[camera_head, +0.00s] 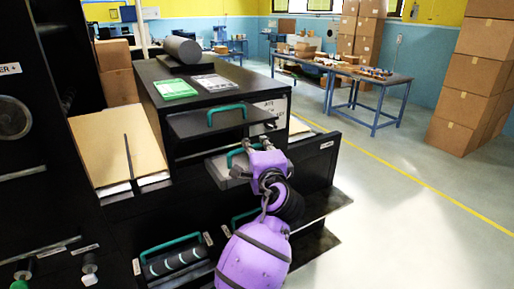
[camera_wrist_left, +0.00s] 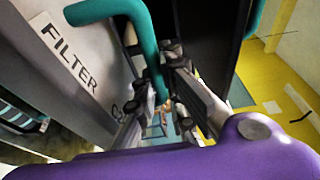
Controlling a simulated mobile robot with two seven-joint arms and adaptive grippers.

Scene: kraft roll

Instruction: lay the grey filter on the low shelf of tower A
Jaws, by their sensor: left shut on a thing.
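The grey filter (camera_head: 222,167) is a flat light-grey piece with a teal handle, low in the middle bay of the black tower (camera_head: 155,90). My left gripper (camera_head: 250,150) is shut on this handle. In the left wrist view the teal handle (camera_wrist_left: 148,50) runs between the fingers, and a grey face (camera_wrist_left: 85,45) reads FILTER. The filter's far part is hidden in the bay, so I cannot tell whether it rests on a shelf. I see no letter naming tower A. My right gripper is out of view.
A black shelf with a teal handle (camera_head: 227,112) is just above the filter. A lower drawer with another teal handle (camera_head: 170,243) is at bottom left. Floor at right is free.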

